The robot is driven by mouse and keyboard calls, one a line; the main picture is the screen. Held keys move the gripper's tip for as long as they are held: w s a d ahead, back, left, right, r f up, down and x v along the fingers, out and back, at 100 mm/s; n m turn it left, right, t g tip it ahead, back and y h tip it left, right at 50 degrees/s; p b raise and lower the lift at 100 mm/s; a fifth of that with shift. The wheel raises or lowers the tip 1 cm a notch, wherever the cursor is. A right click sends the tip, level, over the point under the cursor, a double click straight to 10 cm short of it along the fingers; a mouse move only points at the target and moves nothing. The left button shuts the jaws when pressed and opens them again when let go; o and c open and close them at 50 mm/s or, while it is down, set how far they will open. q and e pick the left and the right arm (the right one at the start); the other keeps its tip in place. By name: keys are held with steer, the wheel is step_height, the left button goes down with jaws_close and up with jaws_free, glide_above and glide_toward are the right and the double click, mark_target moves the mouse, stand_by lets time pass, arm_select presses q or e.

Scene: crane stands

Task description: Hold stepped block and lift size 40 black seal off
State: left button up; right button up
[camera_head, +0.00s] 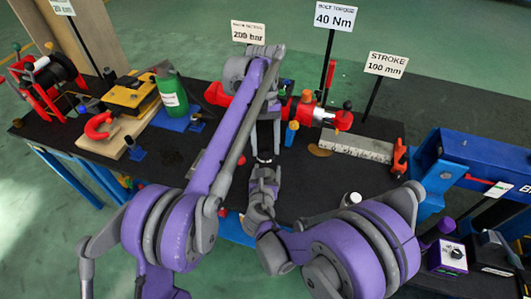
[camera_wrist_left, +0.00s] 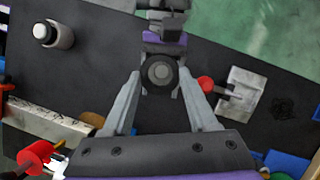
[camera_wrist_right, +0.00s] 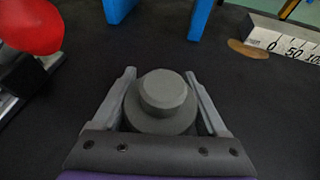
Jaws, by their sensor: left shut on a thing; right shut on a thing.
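The grey stepped block (camera_wrist_right: 162,100) stands between the fingers of my right gripper (camera_wrist_right: 161,98), shut on its sides in the right wrist view; its smaller top step shows bare there. My left gripper (camera_wrist_left: 159,76), pointing down, is shut on the black seal (camera_wrist_left: 146,73), a dark ring with a grey round centre (camera_wrist_left: 161,71) showing inside it. In the head view the left gripper (camera_head: 265,145) is over the right gripper (camera_head: 263,172). The gap between seal and block is hard to judge.
A white steel scale (camera_head: 356,145) lies to the right, with a brass disc (camera_head: 319,150) beside it. A red knob on a grey plate (camera_wrist_left: 242,90) is close by. A white-topped cylinder (camera_wrist_left: 47,34) stands apart. A red-and-orange cylinder assembly (camera_head: 305,108) lies behind.

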steer(key=o, duration=1.3)
steer(key=v, duration=1.2)
